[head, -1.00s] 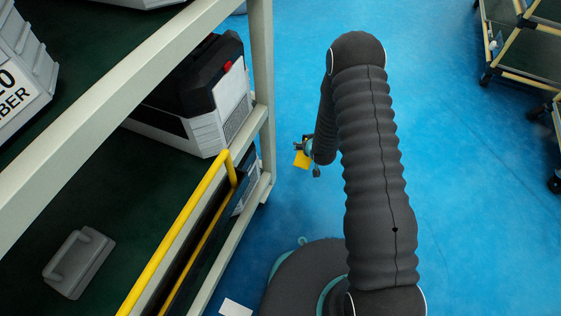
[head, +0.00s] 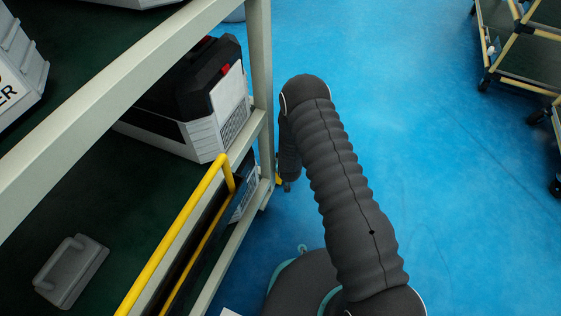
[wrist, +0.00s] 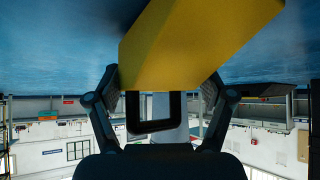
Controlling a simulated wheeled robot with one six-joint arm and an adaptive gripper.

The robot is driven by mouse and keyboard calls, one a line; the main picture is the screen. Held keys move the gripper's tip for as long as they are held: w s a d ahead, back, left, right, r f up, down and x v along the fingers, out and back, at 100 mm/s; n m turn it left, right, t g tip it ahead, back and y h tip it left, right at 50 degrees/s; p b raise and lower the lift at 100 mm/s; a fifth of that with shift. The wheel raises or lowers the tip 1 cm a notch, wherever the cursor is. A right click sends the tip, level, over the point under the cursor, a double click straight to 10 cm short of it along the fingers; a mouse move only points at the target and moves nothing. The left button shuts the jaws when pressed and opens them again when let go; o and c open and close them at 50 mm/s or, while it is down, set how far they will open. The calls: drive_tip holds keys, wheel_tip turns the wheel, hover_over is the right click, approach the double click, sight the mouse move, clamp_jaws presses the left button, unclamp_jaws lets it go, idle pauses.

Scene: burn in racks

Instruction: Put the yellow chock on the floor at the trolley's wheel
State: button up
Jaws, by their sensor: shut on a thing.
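The yellow chock (wrist: 195,45) fills the upper middle of the wrist view. My gripper (wrist: 160,88) is shut on it, with one finger on each side. In the head view only a small yellow bit of the chock (head: 279,180) shows beside the rack post. My gripper is mostly hidden there behind my arm. A wheeled cart (head: 520,60) stands at the upper right, with dark casters (head: 484,85) on the floor. I cannot tell whether this is the task's trolley. No wheel shows clearly near the chock.
A rack with a pale frame (head: 259,70) and dark green shelves fills the left, close to my arm. It carries a black and white case (head: 205,110) and a grey handled block (head: 72,270). A yellow rail (head: 175,240) runs along it. The blue floor (head: 420,120) is open on the right.

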drive_tip(key=shift+f, duration=0.25)
drive_tip(key=o, duration=1.6)
drive_tip(key=shift+r, duration=0.1)
drive_tip(key=p+v, duration=0.2)
drive_tip(key=v, duration=1)
drive_tip(key=s+d+r+m+g, duration=0.1)
drive_tip(key=d+r, duration=0.3)
drive_tip(key=r, duration=1.2)
drive_tip(key=s+d+r, duration=0.1)
drive_tip(key=d+r, duration=0.3)
drive_tip(key=r, duration=1.2)
drive_tip(key=s+d+r+m+g+h, duration=0.1)
drive_tip(key=s+d+r, duration=0.2)
drive_tip(key=s+r, duration=0.3)
drive_tip(key=s+d+r, duration=0.3)
drive_tip(key=s+r, duration=0.4)
drive_tip(key=shift+m+g+h, duration=0.4)
drive_tip(key=shift+g+h, duration=0.1)
drive_tip(key=shift+g, duration=0.1)
drive_tip(key=s+d+r, duration=0.1)
drive_tip(key=s, duration=0.3)
drive_tip(key=s+d+r, duration=0.1)
drive_tip(key=s, duration=0.4)
drive_tip(key=s+d+r, duration=0.1)
drive_tip(key=s+r, duration=0.1)
drive_tip(key=s, duration=0.3)
drive_tip(key=shift+s+d, duration=0.15)
drive_tip(key=shift+s, duration=0.05)
